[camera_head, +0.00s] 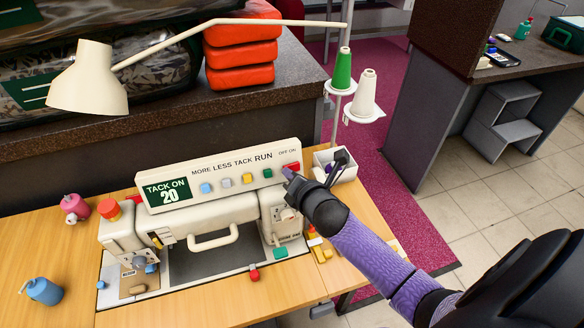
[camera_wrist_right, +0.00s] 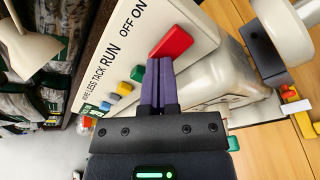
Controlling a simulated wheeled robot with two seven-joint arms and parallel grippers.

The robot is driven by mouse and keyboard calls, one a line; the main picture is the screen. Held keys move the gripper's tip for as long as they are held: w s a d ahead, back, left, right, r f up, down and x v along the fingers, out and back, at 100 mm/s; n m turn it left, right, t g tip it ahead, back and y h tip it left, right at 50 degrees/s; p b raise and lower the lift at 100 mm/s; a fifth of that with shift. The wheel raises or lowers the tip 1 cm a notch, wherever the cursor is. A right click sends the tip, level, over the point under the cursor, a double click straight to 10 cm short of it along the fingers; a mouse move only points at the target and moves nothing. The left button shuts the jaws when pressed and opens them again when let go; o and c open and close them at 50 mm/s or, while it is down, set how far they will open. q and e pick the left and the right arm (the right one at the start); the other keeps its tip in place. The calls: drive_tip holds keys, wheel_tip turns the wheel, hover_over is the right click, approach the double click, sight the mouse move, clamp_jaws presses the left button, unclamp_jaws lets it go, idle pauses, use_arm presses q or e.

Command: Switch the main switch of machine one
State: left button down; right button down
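Machine one is a cream sewing machine (camera_head: 122,226) on a wooden table, with a slanted control panel (camera_head: 218,180) along its top. The panel carries a green "TACK ON 20" display (camera_head: 167,192), a row of small coloured buttons and the words "OFF ON". The red main switch (camera_head: 292,167) is at the panel's right end and also shows in the right wrist view (camera_wrist_right: 171,42). My right gripper (camera_head: 287,173) has its purple fingers (camera_wrist_right: 158,64) together with nothing between them. The fingertips are right at the switch's lower edge; I cannot tell whether they touch. My left gripper is out of view.
Thread cones (camera_head: 364,92) stand on a pole at the right. A white bin (camera_head: 345,167) is just right of the switch. Small coloured objects lie around the machine.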

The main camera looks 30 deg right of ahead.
idle(0.8)
drive_tip(key=p+v, duration=0.3)
drive_tip(key=v, duration=0.1)
drive_tip(key=shift+s+r, duration=0.1)
drive_tip(key=shift+s, duration=0.25)
drive_tip(key=d+p+v, duration=0.1)
drive_tip(key=v, duration=0.9)
drive_tip(key=s+a+f+m+g+b, duration=0.1)
drive_tip(key=s+f+m+g+b, duration=0.15)
drive_tip(key=f, duration=0.65)
drive_tip(key=s+f+m+g+b, duration=0.1)
drive_tip(key=s+f+m+b, duration=0.2)
drive_tip(key=f, duration=0.6)
drive_tip(key=s+a+f+m+g+b, duration=0.1)
drive_tip(key=s+f+m+g+b, duration=0.2)
drive_tip(key=f, duration=0.6)
drive_tip(key=s+a+f+m+g+b, duration=0.2)
drive_tip(key=s+f+m+g+b, duration=0.1)
drive_tip(key=s+f+m, duration=0.4)
drive_tip(key=s+a+f+m+g+y+b, duration=0.1)
drive_tip(key=s+a+f+m+g+b, duration=0.1)
drive_tip(key=s+f+m+g+b, duration=0.2)
drive_tip(key=s+f+m+b, duration=0.1)
drive_tip(key=s+f+m, duration=0.2)
drive_tip(key=s+f, duration=0.4)
wheel_tip(320, 180, down, 3)
drive_tip(key=shift+a+f, duration=0.1)
drive_tip(key=shift+a, duration=0.25)
